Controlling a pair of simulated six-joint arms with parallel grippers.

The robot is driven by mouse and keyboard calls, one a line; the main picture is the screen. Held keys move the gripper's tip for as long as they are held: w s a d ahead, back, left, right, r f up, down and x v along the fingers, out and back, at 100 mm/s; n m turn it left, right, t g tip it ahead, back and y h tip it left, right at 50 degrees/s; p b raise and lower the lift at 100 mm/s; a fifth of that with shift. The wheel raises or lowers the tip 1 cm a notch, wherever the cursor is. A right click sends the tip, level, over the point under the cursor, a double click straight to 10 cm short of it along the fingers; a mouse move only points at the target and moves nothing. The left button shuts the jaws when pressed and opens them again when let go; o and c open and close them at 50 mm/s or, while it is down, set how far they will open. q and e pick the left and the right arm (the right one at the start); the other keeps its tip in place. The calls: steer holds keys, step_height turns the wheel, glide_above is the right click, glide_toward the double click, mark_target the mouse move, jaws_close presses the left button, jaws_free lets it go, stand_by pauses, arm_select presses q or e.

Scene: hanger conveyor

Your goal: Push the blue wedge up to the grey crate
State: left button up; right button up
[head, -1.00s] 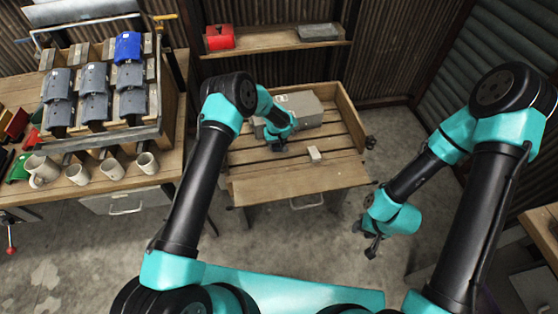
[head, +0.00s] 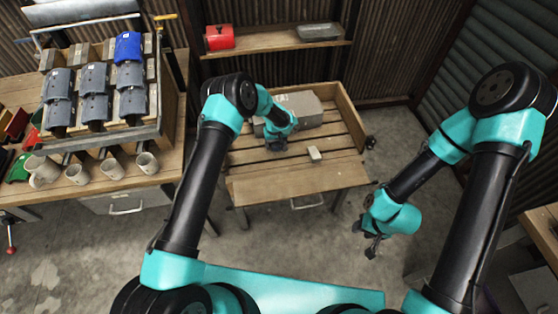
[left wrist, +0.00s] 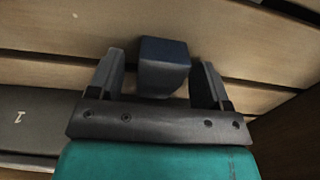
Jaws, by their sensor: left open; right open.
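The blue wedge (left wrist: 163,62) shows in the left wrist view as a dark blue block on the wooden slats. It sits between the two spread fingers of my left gripper (left wrist: 158,75), with gaps visible at its sides. In the head view my left gripper (head: 276,148) is low over the slatted table, and the wedge is mostly hidden there by the hand. The grey crate (head: 306,108) stands behind the hand on the same table, and part of it shows in the left wrist view (left wrist: 35,118). My right gripper (head: 372,246) is open and empty, right of the table.
A small pale block (head: 314,153) lies on the slats right of my left gripper. The slatted table (head: 345,135) has raised boards at its back and right. A bench with mugs (head: 112,168) and a rack stands left. The table's right front is clear.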

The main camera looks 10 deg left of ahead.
arm_select(q)
step_height(320, 180, up, 17)
steer(key=shift+r, duration=0.2)
stand_by(0.5)
stand_by(0.7)
steer(key=s+a+f+h, duration=0.1)
steer(key=s+f, duration=0.3)
steer(key=s, duration=0.4)
steer(key=s+a+f+m+h, duration=0.1)
steer(key=s+a+f, duration=0.2)
steer(key=s, duration=0.6)
steer(key=s+a+f+m+h, duration=0.1)
steer(key=s+f, duration=0.3)
steer(key=s, duration=0.5)
steer(key=shift+s+a+f+h, duration=0.2)
steer(key=shift+a+f+h, duration=0.15)
steer(key=shift+a+h, duration=0.2)
steer(key=s+a, duration=0.3)
steer(key=s, duration=0.8)
steer(key=shift+r+t, duration=0.4)
steer(key=shift+r, duration=0.05)
